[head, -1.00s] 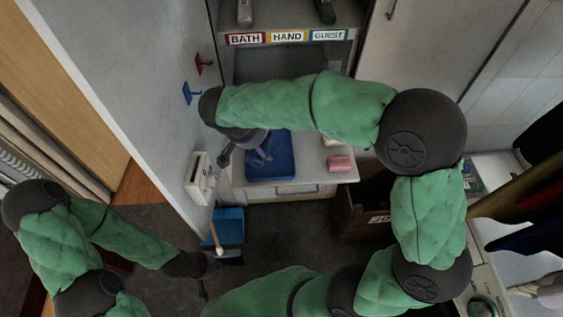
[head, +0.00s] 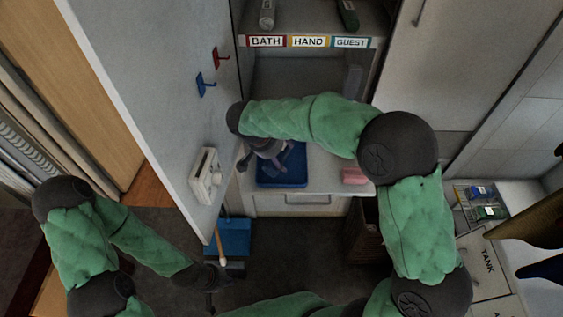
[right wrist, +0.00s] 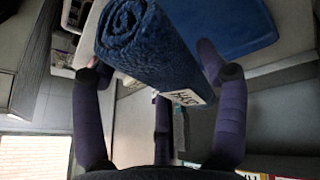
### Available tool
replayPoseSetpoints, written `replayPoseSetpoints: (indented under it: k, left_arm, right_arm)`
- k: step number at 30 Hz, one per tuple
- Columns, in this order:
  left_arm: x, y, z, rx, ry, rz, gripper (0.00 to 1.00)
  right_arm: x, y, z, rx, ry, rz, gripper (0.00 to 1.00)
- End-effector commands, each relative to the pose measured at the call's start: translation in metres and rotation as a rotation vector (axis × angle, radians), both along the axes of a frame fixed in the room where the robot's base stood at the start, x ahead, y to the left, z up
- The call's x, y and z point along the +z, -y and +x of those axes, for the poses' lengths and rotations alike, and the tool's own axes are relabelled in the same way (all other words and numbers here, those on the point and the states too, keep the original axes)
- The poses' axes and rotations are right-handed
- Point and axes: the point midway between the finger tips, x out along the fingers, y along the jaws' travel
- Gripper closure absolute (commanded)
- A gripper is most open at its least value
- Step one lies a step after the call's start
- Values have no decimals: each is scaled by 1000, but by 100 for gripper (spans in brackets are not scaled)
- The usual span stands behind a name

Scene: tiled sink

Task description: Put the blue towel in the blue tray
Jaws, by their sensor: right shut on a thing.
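A rolled dark blue towel (right wrist: 160,55) with a white tag shows in the right wrist view, between the fingers of my right gripper (right wrist: 150,75). In the head view my right gripper (head: 272,155) is over the upper left part of the blue tray (head: 290,180). It is shut on the towel, which the gripper and arm mostly hide there. The tray lies on a light counter; in the right wrist view its flat blue surface (right wrist: 235,25) shows beyond the towel. My left gripper (head: 215,285) is low at the left, away from the tray; its jaws are unclear.
A pink block (head: 354,176) lies on the counter right of the tray. A shelf labelled BATH, HAND, GUEST (head: 308,42) stands behind. A white wall panel with a box (head: 205,177) is close on the left. A blue dustpan (head: 233,238) lies below.

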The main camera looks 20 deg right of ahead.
Motion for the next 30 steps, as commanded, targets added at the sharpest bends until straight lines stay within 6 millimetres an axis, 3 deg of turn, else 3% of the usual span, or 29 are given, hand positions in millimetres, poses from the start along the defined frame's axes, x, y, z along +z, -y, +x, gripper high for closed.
replayPoseSetpoints:
  k: [3,7,14,21,30]
  left_arm:
    - [-8,0,0,0,0,0,100]
    - [-10,0,0,0,0,0,100]
    - [-13,0,0,0,0,0,100]
    - [-26,0,0,0,0,0,100]
    - [-26,0,0,0,0,0,100]
  right_arm:
    - [-22,7,14,-1,-2,-2,61]
    - [-33,11,23,-1,0,-1,61]
    - [-43,15,31,-1,-1,-2,61]
    - [-76,16,33,1,-3,-1,61]
    - [-76,16,34,1,0,0,61]
